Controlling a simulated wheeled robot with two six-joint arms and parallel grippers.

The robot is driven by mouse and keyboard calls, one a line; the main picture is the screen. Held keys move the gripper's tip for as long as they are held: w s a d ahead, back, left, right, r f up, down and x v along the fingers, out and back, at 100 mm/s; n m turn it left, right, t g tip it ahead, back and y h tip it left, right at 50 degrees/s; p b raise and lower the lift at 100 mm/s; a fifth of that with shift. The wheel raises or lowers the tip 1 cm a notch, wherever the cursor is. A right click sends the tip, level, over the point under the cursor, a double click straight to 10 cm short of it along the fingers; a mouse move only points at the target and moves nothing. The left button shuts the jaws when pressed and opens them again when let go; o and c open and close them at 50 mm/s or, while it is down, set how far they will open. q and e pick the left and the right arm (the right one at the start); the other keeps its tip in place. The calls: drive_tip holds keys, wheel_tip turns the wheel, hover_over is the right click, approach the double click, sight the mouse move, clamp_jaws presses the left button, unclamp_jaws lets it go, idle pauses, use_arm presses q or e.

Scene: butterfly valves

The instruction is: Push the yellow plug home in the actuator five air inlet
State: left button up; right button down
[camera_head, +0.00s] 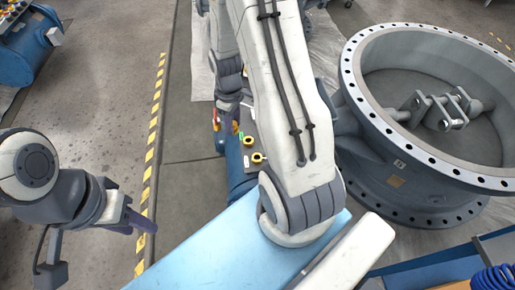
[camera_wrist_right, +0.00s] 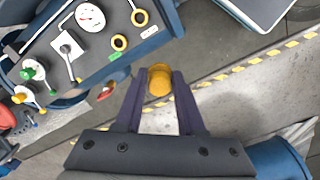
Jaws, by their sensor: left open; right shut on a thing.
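The yellow plug (camera_wrist_right: 159,80) is between the dark purple fingers of my right gripper (camera_wrist_right: 158,92) in the right wrist view, with its rounded end showing. The gripper is shut on it, beside a grey panel (camera_wrist_right: 85,62) on a blue body. Two yellow ring-shaped ports, one (camera_wrist_right: 120,42) nearer and one (camera_wrist_right: 139,18) farther, sit on the panel, apart from the plug. I cannot tell which port belongs to actuator five. In the head view my right gripper (camera_head: 229,106) is partly hidden by my arm. My left gripper (camera_head: 142,222) is open and empty at the left, far from the panel.
The panel also carries a round gauge (camera_wrist_right: 90,17), a white-handled lever (camera_wrist_right: 66,48), and green (camera_wrist_right: 28,73) and yellow (camera_wrist_right: 20,97) fittings. A large flanged valve (camera_head: 380,150) stands at right in the head view.

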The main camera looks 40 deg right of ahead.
drive_tip(key=s+d+f+n+b, duration=0.1)
drive_tip(key=d+f+b, duration=0.1)
drive_tip(key=f+b, duration=0.2)
drive_tip(key=d+f+n+b, duration=0.1)
drive_tip(key=d+f+b, duration=0.2)
drive_tip(key=f+b, duration=0.2)
drive_tip(key=s+d+f+n+b, duration=0.1)
drive_tip(key=f+b, duration=0.3)
drive_tip(key=f, duration=0.4)
drive_tip(key=shift+s+d+n, duration=0.35)
drive_tip(key=shift+d+n, duration=0.05)
drive_tip(key=shift+d, duration=0.3)
drive_tip(key=shift+f+b, duration=0.5)
drive_tip(key=shift+f, duration=0.25)
use_arm(q)
wheel_tip(320, 180, down, 16)
drive_tip(key=shift+s+f, duration=0.15)
drive_tip(key=shift+f, duration=0.05)
drive_tip(key=shift+r+p, duration=0.45)
use_arm(e)
drive_tip(key=shift+f, duration=0.15)
use_arm(q)
drive_tip(key=shift+f+b, duration=0.45)
use_arm(e)
drive_tip(key=shift+f, duration=1.1)
